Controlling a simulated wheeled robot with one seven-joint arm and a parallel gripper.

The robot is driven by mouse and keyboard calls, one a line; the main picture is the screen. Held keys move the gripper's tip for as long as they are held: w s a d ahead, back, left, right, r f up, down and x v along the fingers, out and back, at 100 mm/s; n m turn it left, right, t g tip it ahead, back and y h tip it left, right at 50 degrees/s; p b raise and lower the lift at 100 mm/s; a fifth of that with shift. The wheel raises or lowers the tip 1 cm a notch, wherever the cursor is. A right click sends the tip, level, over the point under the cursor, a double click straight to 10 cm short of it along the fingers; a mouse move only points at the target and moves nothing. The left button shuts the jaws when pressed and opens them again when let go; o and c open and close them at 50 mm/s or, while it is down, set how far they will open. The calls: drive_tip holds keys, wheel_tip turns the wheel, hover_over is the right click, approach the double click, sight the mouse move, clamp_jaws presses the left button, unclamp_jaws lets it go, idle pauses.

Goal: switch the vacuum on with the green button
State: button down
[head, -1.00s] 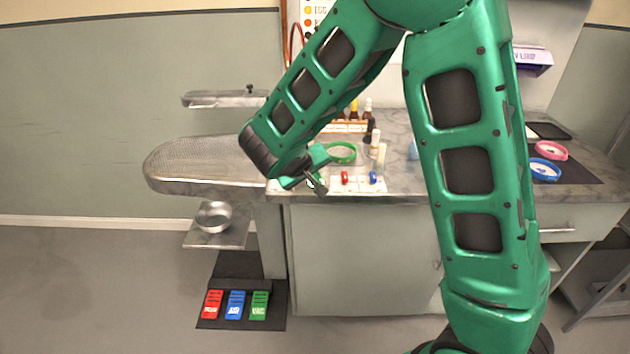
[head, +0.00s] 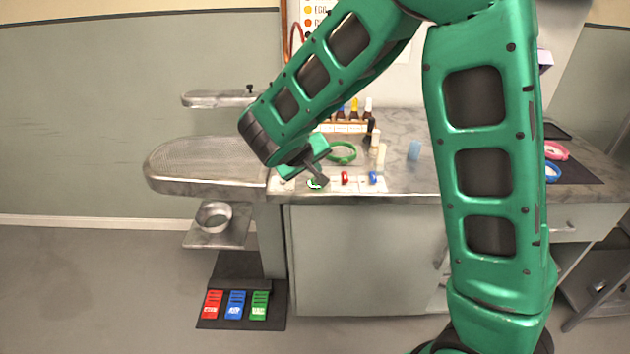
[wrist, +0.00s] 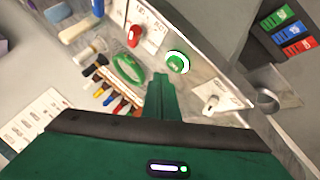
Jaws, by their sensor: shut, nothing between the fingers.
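The vacuum itself is not identifiable in either view.
A red control (head: 345,177) and a blue control (head: 373,177) sit right of the button. A white knob (wrist: 211,103) is on its other side. A green ring (head: 342,153) and bottles (head: 354,110) stand behind. Red, blue and green pedals (head: 259,305) lie on the floor.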

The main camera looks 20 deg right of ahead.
drive_tip(key=shift+r, duration=2)
drive_tip(key=s+d+r+m+g, duration=0.1)
drive_tip(key=s+d+m+g, duration=0.3)
drive_tip(key=s+d, duration=1.15)
drive_tip(key=s+d+m+g+y, duration=0.1)
drive_tip(key=s+m+y, duration=0.1)
drive_tip(key=s, duration=0.9)
drive_tip(key=s+d+m+g+y, duration=0.1)
drive_tip(key=s+m+g+y, duration=0.1)
drive_tip(key=s, duration=0.9)
drive_tip(key=shift+s+d+f+y, duration=0.25)
drive_tip(key=shift+s+d+y, duration=0.15)
drive_tip(key=shift+y, duration=0.4)
